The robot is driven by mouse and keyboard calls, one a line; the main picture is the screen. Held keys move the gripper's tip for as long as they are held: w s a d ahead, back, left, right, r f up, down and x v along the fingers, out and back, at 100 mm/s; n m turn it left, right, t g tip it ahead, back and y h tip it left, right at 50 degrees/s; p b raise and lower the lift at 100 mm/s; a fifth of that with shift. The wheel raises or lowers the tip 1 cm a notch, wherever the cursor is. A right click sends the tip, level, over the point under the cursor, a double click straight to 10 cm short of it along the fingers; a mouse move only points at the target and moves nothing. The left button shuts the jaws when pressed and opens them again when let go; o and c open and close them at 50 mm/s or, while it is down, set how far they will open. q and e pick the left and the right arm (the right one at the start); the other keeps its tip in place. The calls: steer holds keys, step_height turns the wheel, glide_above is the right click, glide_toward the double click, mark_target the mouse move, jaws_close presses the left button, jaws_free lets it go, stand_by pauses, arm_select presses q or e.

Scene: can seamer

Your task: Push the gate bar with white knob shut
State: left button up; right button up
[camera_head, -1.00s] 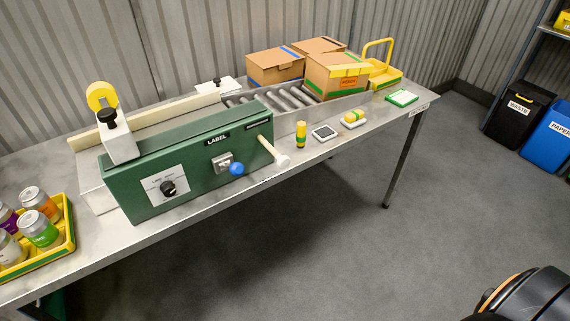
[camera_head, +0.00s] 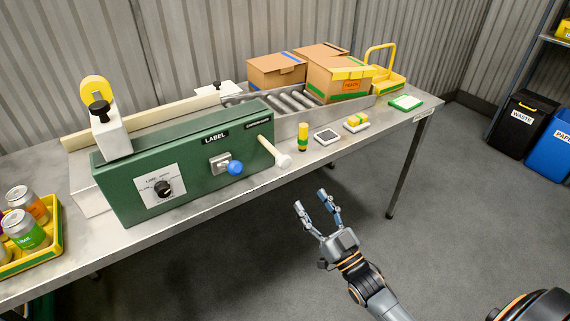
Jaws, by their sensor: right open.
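The gate bar with white knob (camera_head: 270,150) sticks out from the right end of the front of the green machine (camera_head: 130,188), tilted down toward me. Its white knob (camera_head: 284,160) is at the free end, over the table's front edge. My right gripper (camera_head: 314,201) is open and empty, in front of the table, below and right of the knob and apart from it. My left gripper is not in view.
A blue knob (camera_head: 235,168) and a black dial (camera_head: 162,187) are on the machine's front. A yellow-green marker (camera_head: 303,137), a small grey device (camera_head: 327,136) and a sponge (camera_head: 356,122) stand right of the bar. Cartons (camera_head: 338,82) sit behind on rollers. A yellow can tray (camera_head: 57,240) is at left.

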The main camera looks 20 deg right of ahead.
mark_target(286, 164)
steer(key=p+x, duration=0.3)
steer(key=x, duration=1)
steer(key=shift+w, duration=0.3)
steer(key=shift+c, duration=0.2)
jaws_close()
